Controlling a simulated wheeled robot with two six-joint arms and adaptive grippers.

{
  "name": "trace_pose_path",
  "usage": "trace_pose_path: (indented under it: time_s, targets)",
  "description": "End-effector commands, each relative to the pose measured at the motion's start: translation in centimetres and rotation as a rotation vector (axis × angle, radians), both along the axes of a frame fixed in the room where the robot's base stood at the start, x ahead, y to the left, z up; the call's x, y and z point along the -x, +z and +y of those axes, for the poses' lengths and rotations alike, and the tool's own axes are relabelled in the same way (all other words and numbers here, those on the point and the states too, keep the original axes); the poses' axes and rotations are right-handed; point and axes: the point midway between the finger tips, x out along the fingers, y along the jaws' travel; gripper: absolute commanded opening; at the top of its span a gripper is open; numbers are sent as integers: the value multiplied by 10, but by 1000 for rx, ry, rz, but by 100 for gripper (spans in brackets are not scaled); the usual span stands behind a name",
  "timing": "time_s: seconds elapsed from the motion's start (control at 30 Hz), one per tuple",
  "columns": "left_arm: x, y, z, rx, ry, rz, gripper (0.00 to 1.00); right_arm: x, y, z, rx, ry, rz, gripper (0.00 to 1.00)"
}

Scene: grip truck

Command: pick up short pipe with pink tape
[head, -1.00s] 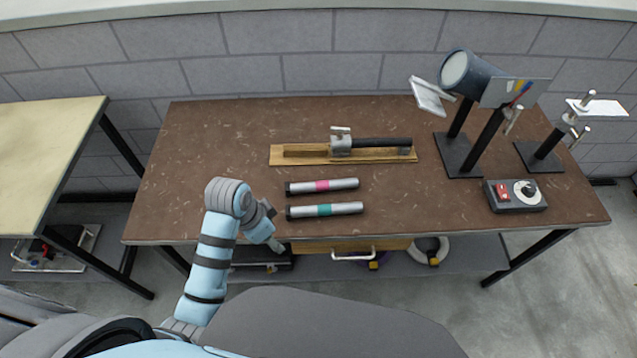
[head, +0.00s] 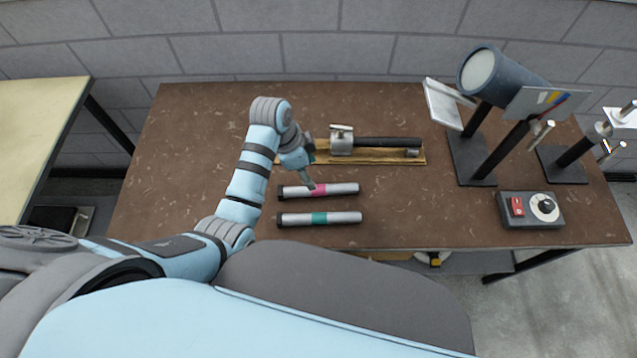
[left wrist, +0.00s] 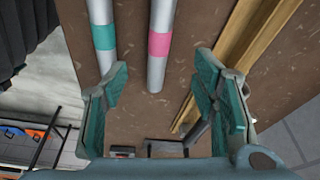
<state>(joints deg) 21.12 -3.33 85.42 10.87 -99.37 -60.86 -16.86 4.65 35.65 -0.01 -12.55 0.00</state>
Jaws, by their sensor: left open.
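The short pipe with pink tape (head: 335,189) is silver with a dark left end and lies flat on the brown table. It also shows in the left wrist view (left wrist: 159,70), ahead of and between the fingers. A like pipe with teal tape (head: 335,218) lies parallel, nearer me, and shows in the left wrist view (left wrist: 103,50). My left gripper (head: 310,184) is above the left part of the pink-taped pipe and hides a little of it. In the left wrist view its fingers (left wrist: 158,105) are wide apart with nothing between them. My right gripper is not in view.
A wooden board (head: 385,156) with a clamp and dark rod lies just behind the pipes. A lamp-like cylinder (head: 500,74) on a stand and a control box (head: 531,209) stand at the right. The brown table (head: 190,150) is clear on the left.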

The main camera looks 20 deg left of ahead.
Motion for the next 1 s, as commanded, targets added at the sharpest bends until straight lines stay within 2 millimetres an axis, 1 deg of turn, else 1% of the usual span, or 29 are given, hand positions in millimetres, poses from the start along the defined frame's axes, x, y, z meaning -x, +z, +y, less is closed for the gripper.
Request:
trace_pose_path:
  time_s: [0.03,0.1,0.2,0.27,0.4,0.5,0.57,0.73,0.77,1.0]
  targets:
    - [0,-16,-3,1,0,5,53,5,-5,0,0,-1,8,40]
    - [-2,-32,-8,2,-1,3,53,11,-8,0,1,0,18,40]
    - [-5,-46,-11,0,0,1,53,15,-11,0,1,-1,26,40]
    - [-6,-53,-12,0,0,1,53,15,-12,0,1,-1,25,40]
    - [-10,-80,-17,-1,-2,3,53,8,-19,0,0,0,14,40]
    - [-12,-96,-21,0,-3,0,53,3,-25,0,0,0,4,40]
    - [-13,-99,-23,0,-2,0,53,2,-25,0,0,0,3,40]
    - [-13,-98,-23,-1,-2,-1,53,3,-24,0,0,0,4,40]
    - [-13,-98,-22,-1,-2,-1,50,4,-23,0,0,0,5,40]
    - [-13,-98,-22,0,-2,0,12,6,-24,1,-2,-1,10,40]
